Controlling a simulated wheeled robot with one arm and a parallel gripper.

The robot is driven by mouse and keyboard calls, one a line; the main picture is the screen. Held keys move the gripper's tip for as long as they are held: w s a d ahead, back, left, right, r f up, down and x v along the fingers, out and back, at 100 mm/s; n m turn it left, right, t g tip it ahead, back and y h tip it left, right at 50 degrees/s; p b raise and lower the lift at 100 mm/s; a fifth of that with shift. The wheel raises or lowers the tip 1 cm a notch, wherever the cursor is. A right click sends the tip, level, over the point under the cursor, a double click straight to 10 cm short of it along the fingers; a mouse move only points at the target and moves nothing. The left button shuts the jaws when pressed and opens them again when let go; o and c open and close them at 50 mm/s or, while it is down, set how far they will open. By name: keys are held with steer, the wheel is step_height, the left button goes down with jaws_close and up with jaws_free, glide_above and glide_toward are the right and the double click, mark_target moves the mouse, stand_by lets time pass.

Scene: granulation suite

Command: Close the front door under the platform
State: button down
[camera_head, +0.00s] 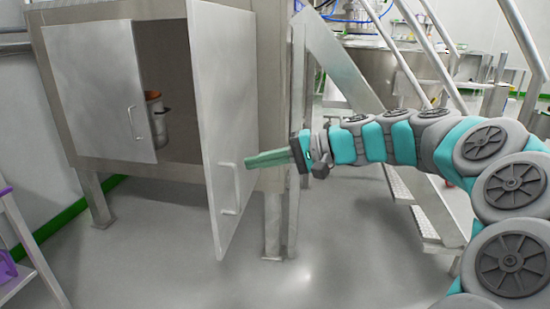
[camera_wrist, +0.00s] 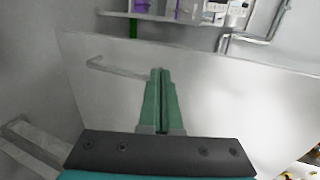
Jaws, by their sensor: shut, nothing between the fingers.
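The front door (camera_head: 224,115) under the platform stands wide open, swung out toward the camera, with a bar handle (camera_head: 232,190) on its face. The left door (camera_head: 98,90) of the same cabinet (camera_head: 50,60) looks closed, with its own handle (camera_head: 135,122). My gripper (camera_head: 248,161) has green fingers, shut and empty, pointing left at the open door's right edge near its handle. I cannot tell whether the fingertips touch it. In the wrist view the door (camera_wrist: 225,100) fills the background behind the fingers, and its handle (camera_wrist: 118,69) is at the upper left.
A metal pot (camera_head: 156,120) stands inside the cabinet opening. Stairs (camera_head: 345,75) with metal rails rise behind my arm at the right. A shelf rack (camera_head: 22,235) stands at the left edge. The grey floor (camera_head: 160,250) in front is clear.

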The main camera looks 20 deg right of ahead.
mark_target(213, 166)
steer(key=x, duration=0.5)
steer(key=shift+w+a+r, duration=0.2)
steer(key=shift+a, duration=0.15)
steer(key=shift+w+a, duration=0.4)
steer(key=shift+a, duration=0.15)
steer(key=shift+a, duration=0.1)
